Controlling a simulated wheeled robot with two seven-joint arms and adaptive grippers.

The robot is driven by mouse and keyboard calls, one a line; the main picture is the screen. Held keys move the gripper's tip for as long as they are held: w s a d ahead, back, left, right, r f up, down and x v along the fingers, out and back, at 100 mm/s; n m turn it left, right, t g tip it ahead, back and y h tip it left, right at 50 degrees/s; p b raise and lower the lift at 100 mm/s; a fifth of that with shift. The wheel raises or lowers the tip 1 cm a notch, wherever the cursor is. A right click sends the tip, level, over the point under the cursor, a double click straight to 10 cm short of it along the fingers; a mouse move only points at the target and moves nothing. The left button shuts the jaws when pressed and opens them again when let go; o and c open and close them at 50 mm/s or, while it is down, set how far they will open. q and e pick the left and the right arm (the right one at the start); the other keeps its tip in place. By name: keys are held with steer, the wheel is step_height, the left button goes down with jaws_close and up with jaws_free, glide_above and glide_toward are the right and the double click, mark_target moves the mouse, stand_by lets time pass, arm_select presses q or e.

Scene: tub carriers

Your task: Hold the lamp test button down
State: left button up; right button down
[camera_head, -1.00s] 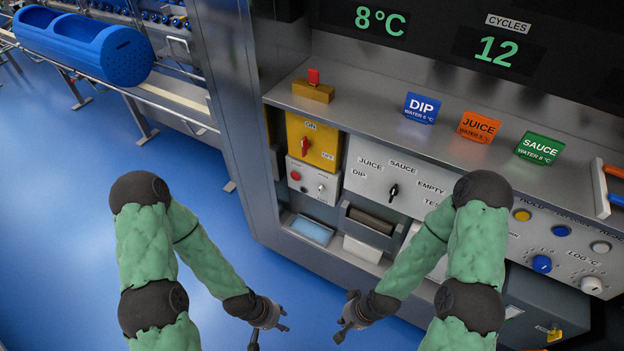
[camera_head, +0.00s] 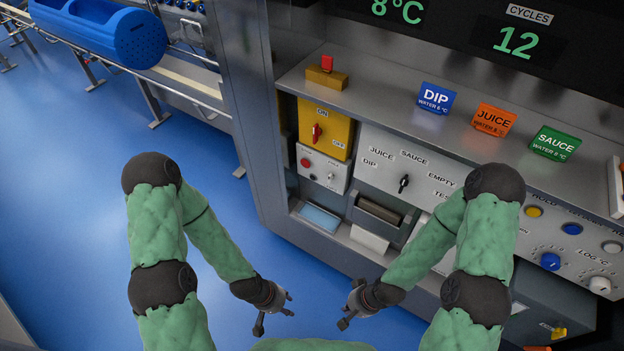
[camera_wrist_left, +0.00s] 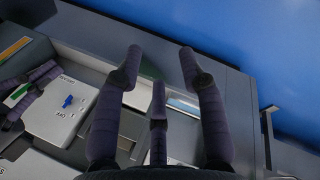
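A small white panel (camera_head: 323,170) below the yellow switch box carries a red button (camera_head: 305,162) and a small switch or button (camera_head: 330,177). Its lettering is too small to read, so I cannot tell which control is the lamp test button. A row of yellow, blue and white buttons (camera_head: 572,228) is at the right, its labels partly cut or hidden. My left gripper (camera_head: 274,309) is open and empty, low in front of the machine; its spread fingers (camera_wrist_left: 160,75) show in the left wrist view. My right gripper (camera_head: 347,305) looks open and empty, facing it. Neither touches a control.
Blue, orange and green signs (camera_head: 435,97) stand on the steel ledge. A conveyor with a blue tub (camera_head: 140,40) is at the left. The blue floor is clear.

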arm_select(q)
jaws_close()
stand_by(1.3)
